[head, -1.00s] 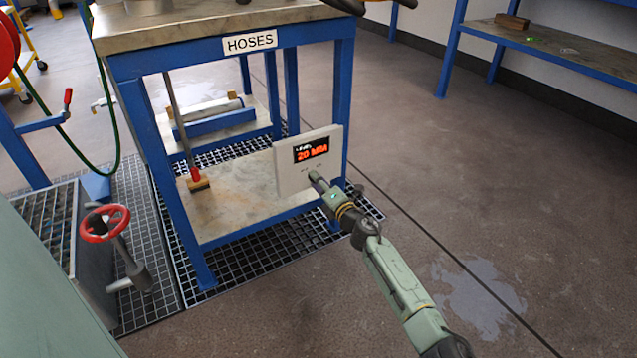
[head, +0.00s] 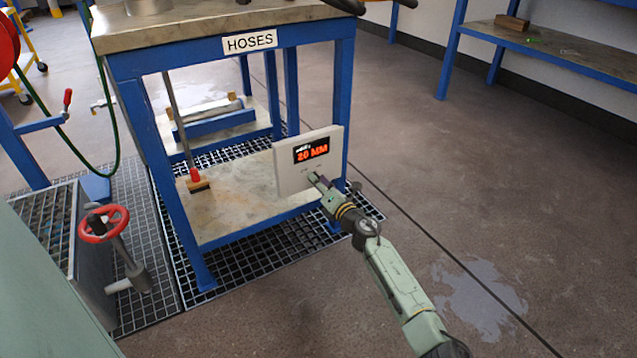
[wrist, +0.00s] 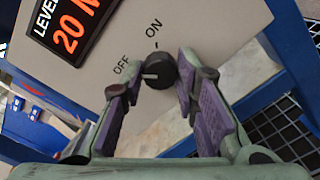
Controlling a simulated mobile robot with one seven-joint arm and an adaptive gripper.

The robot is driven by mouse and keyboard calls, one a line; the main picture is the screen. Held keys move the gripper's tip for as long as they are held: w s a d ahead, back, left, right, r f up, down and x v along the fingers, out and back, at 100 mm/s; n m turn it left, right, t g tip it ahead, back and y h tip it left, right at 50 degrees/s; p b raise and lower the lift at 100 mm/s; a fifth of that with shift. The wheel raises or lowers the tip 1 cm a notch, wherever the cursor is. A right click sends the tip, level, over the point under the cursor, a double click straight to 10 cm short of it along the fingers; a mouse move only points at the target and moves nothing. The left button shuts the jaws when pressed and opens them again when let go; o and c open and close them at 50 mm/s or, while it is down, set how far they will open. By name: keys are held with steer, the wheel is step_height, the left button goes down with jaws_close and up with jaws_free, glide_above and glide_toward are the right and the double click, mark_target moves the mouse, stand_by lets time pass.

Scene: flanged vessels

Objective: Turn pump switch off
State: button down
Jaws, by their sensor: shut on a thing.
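The pump switch is a round black knob (wrist: 160,71) on a pale grey panel (head: 290,179), which also shows in the wrist view (wrist: 210,25). The white mark on the knob points left, toward the OFF label (wrist: 121,67); the ON label (wrist: 153,27) is above it. My gripper (wrist: 158,78) has its purple-padded fingers on both sides of the knob and is shut on it. In the head view my gripper (head: 320,184) is at the panel's lower right and hides the knob.
The panel's red display (head: 312,151) reads 20 MM. The panel is at the blue-legged HOSES bench (head: 250,43), above a floor grating (head: 290,238). A red handwheel (head: 104,224) is at left. The floor to the right is open, with a wet patch (head: 480,295).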

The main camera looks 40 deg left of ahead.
steer(key=c, duration=1.2)
jaws_free()
steer(key=shift+c, duration=0.2)
steer(key=v, duration=0.7)
steer(key=shift+d, duration=0.25)
steer(key=shift+s, duration=0.1)
